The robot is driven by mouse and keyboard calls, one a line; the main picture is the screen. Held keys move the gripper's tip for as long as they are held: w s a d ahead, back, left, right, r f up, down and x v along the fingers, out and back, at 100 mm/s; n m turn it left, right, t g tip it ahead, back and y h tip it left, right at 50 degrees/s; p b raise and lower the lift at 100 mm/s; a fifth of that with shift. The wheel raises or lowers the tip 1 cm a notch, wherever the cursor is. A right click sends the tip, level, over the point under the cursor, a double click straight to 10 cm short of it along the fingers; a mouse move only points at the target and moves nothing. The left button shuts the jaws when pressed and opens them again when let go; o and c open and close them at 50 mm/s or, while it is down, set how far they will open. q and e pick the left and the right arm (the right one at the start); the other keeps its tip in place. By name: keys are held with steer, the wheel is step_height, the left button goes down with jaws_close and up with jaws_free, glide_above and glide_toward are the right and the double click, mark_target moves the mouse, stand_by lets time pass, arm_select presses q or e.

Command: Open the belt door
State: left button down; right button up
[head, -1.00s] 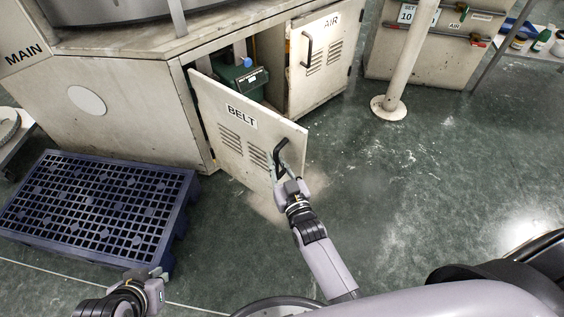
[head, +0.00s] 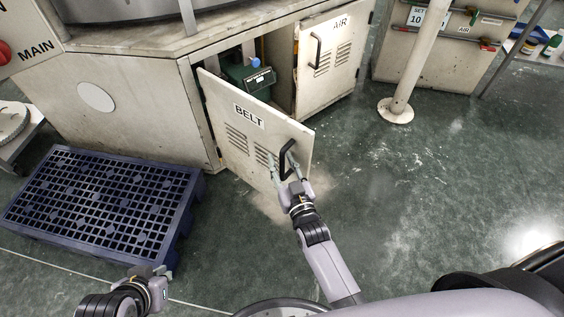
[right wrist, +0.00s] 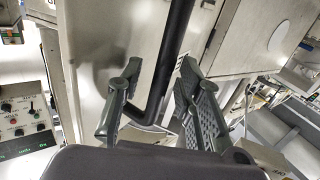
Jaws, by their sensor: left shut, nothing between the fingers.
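The belt door (head: 250,135) is a cream cabinet door marked BELT, with vent slots. It stands partly open, swung out from the cabinet. Its black bar handle (head: 287,158) is near the free edge and shows large in the right wrist view (right wrist: 172,60). My right gripper (head: 282,163) is at the handle, with one finger on each side of the bar. In the right wrist view its fingers (right wrist: 160,75) are apart, with gaps beside the bar. My left gripper (head: 163,272) is shut and empty, low at the left, near the pallet's front corner.
A blue plastic pallet (head: 105,205) lies on the floor left of the door. The AIR door (head: 325,60) is to the right, and a post (head: 405,80) stands beyond. Green equipment (head: 245,75) shows inside the opening. The floor right of the door is clear.

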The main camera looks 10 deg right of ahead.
steer(key=shift+s, duration=0.1)
steer(key=s+d, duration=0.1)
steer(key=s, duration=1)
steer(key=shift+s, duration=0.4)
steer(key=shift+c, duration=0.2)
